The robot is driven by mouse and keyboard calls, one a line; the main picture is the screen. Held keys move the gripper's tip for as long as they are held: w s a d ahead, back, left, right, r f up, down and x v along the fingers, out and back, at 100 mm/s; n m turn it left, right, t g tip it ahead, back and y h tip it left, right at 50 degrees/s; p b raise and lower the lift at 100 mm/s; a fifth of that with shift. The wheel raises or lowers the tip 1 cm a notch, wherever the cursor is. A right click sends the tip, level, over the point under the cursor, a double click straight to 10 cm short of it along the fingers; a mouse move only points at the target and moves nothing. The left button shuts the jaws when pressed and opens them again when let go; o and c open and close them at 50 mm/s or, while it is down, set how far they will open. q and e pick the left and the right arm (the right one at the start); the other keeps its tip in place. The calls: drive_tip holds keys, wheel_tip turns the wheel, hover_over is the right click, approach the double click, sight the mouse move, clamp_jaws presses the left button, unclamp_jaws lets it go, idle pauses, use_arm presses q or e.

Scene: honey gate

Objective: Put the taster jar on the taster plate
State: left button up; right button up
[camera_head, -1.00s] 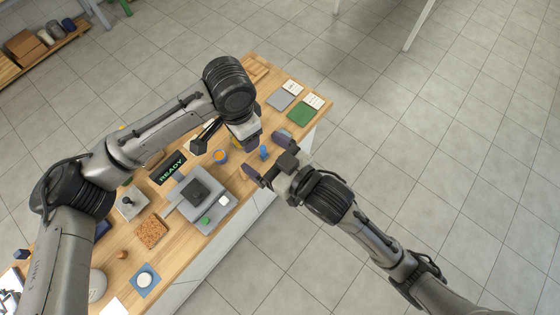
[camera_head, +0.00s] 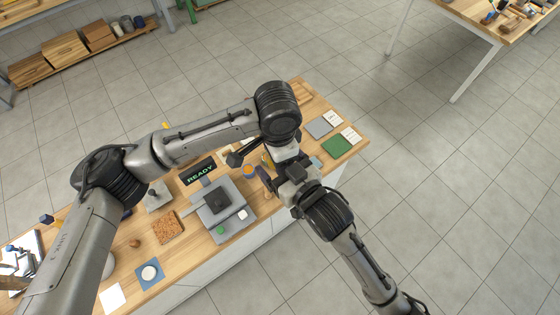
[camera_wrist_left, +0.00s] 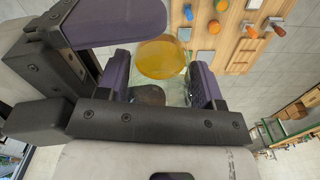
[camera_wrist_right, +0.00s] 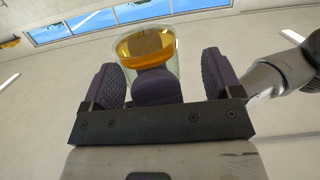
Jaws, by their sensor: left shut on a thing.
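A clear jar of amber honey (camera_wrist_right: 148,48), seemingly the taster jar, is held between the fingers of my left gripper (camera_wrist_left: 160,82); it also shows as an amber disc (camera_wrist_left: 163,58) in the left wrist view. My right gripper (camera_wrist_right: 163,80) is open, its fingers on either side of the jar and of a purple finger of my left gripper. I cannot tell whether it touches the jar. In the head view both grippers meet above the table's right part, hiding most of the jar. A grey square (camera_head: 319,128) and a green square (camera_head: 337,146) lie nearby; which is the taster plate is unclear.
The wooden table (camera_head: 205,244) holds a grey device (camera_head: 240,195), a READY display (camera_head: 198,171), an orange-and-blue cup (camera_head: 248,170), a brown textured block (camera_head: 168,227) and a blue mat (camera_head: 142,281). White cards (camera_head: 350,134) stand beside the squares.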

drive_tip(key=shift+s+a, duration=0.1)
drive_tip(key=shift+s, duration=0.05)
drive_tip(key=c, duration=0.9)
use_arm(q)
drive_tip(key=o, duration=1.1)
drive_tip(key=shift+o, duration=0.2)
